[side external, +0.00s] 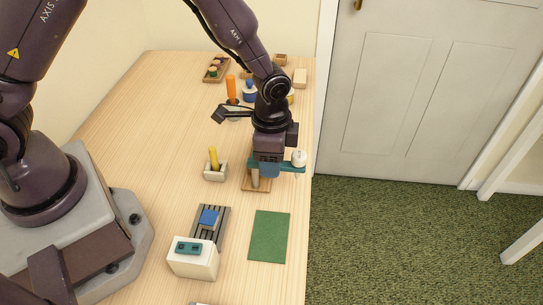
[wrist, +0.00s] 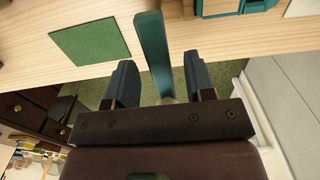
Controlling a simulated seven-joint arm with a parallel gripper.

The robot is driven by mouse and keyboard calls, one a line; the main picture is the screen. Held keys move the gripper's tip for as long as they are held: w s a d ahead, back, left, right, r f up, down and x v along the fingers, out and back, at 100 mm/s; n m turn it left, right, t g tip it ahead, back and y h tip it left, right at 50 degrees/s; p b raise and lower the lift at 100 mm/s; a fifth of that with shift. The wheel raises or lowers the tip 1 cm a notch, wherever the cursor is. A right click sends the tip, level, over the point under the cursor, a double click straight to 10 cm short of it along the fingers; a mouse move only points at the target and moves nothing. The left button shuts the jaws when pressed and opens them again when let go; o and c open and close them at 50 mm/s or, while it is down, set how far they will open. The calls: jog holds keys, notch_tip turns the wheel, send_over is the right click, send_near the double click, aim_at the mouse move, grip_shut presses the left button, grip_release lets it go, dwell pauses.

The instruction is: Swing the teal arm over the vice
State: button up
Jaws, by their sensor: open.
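The teal arm (side external: 287,168) is a flat bar by a pale post on a small wooden base (side external: 254,187), with a white knob (side external: 298,158) near its right end. In the wrist view the teal bar (wrist: 152,45) runs between the two fingers of my gripper (wrist: 161,80). My gripper (side external: 266,170) points down at the bar and is open, with a finger on either side. Whether a finger touches the bar cannot be told. A grey slotted block with a blue piece (side external: 208,217), possibly the vice, lies nearer the camera; I cannot be sure it is the vice.
A green mat (side external: 269,237) lies right of the slotted block. A white box with a teal top piece (side external: 194,258) is in front. A pale holder with a yellow stick (side external: 214,170) is left of the base. Cups and trays stand at the back. The table's right edge is close.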

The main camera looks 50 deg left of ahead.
jog(key=shift+f, duration=0.1)
grip_shut()
jog(key=shift+n, duration=0.3)
jog(key=n, duration=0.1)
jog(key=a+n, duration=0.1)
jog(key=n, duration=0.1)
jog(key=shift+w, duration=0.3)
jog(key=n, duration=0.2)
jog(key=a+n, duration=0.1)
jog(key=n, duration=0.2)
jog(key=shift+w+a, duration=0.15)
jog(key=n, duration=0.2)
jog(key=a+n, duration=0.1)
jog(key=n, duration=0.1)
jog(key=shift+a+n, duration=0.15)
jog(key=shift+n, duration=0.15)
jog(key=shift+s+a+n, duration=0.15)
jog(key=shift+a+n, duration=0.05)
jog(key=shift+n, duration=0.6)
jog(key=shift+s+a+n, duration=0.15)
jog(key=shift+s+n, duration=0.05)
jog(key=shift+n, duration=0.6)
jog(key=shift+s+a+n, duration=0.15)
jog(key=shift+a+n, duration=0.05)
jog(key=shift+n, duration=0.6)
